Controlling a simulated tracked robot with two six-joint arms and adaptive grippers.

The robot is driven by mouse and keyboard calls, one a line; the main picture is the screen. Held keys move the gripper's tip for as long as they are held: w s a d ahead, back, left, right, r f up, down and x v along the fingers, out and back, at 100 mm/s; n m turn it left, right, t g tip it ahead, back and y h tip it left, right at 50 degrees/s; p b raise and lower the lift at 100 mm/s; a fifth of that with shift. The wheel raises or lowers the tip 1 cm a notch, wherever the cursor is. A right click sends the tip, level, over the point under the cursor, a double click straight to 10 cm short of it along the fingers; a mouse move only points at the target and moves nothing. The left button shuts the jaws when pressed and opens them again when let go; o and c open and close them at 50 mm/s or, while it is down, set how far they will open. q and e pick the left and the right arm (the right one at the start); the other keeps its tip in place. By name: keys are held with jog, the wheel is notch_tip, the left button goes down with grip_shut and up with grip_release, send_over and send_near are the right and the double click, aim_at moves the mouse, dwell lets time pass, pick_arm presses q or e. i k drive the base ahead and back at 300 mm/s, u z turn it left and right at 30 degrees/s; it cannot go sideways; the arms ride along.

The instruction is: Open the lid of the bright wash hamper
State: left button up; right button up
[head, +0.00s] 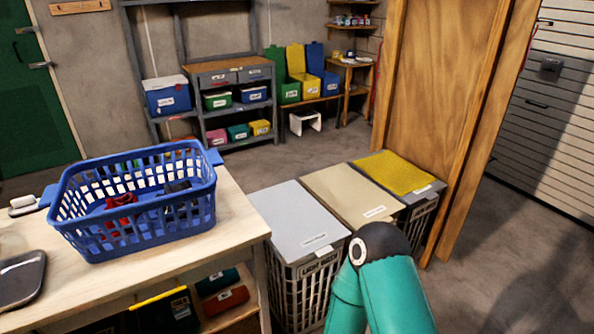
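Three laundry hampers stand in a row right of the workbench, all with their lids shut. The nearest has a grey lid (297,218), the middle one a beige lid (345,194), and the farthest a bright yellow lid (397,172). Each lid has a small white label near its front edge, too small to read. The yellow-lidded hamper's dark slatted body (421,222) shows at its right side. My teal arm rises at the bottom and hides part of the hampers' fronts. Neither gripper is in view.
A wooden panel (436,100) stands close behind and right of the yellow-lidded hamper. A blue basket (140,236) sits on the workbench (225,240) at left. Shelves with bins (235,77) stand at the back. Floor (520,270) at right is clear.

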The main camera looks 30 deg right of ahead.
aim_at(359, 202)
jog(key=u, duration=1.75)
jog(key=i, duration=0.1)
jog(key=z, duration=2.95)
jog(key=k, duration=0.6)
jog(key=z, duration=0.5)
jog(key=i, duration=0.8)
jog(key=z, duration=0.65)
jog(key=i, duration=1.35)
jog(key=u, duration=0.7)
